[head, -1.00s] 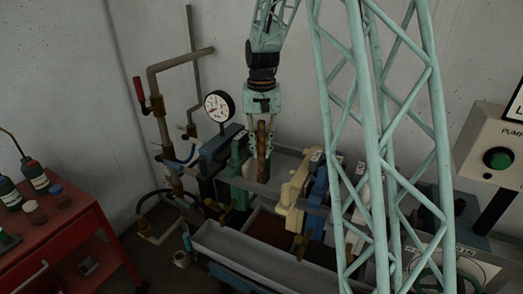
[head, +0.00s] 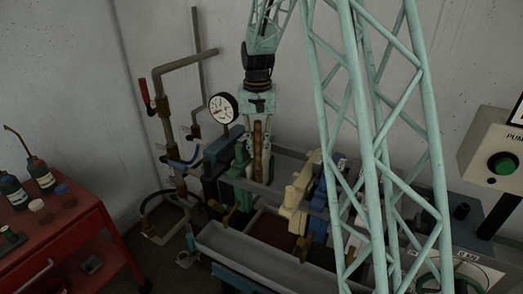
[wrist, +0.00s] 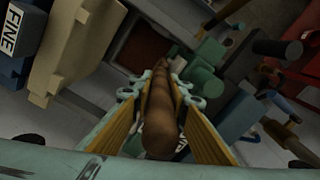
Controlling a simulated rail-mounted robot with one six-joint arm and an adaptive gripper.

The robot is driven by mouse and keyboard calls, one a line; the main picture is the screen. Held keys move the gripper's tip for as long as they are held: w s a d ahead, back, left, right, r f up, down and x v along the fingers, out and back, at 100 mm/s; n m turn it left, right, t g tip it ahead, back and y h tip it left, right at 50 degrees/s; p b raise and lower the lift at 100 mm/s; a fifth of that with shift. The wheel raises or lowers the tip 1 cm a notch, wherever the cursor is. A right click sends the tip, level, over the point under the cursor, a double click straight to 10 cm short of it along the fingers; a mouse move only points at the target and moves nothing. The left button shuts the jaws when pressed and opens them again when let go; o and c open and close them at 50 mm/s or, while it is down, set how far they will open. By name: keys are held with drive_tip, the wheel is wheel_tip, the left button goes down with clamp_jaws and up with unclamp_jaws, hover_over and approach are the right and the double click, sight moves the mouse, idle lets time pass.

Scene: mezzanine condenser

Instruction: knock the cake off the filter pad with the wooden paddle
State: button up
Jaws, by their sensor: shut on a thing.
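My gripper (head: 258,146) is shut on the upright brown handle of the wooden paddle (head: 258,138), above the left part of the plate press. In the wrist view the handle (wrist: 160,115) runs away between the yellow-lined fingers; its far end is hidden or too dark to make out. A green plate (head: 240,172) stands just left of the paddle, and a cream plate (head: 297,190) and a blue plate (head: 319,200) stand to the right. I cannot pick out the filter pad or the cake for sure. Brown material (head: 270,228) shows low between the plates.
A grey trough (head: 245,250) runs along the front of the press. A pressure gauge (head: 223,107) and pipes (head: 165,110) stand at the back left. A red cart (head: 75,225) with bottles is at far left, and a pump box (head: 495,155) at right.

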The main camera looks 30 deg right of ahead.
drive_tip(key=shift+s, duration=0.1)
drive_tip(key=shift+s+d+b, duration=0.35)
drive_tip(key=shift+s+d, duration=0.5)
drive_tip(key=shift+s, duration=0.3)
drive_tip(key=shift+r, duration=0.1)
idle(0.7)
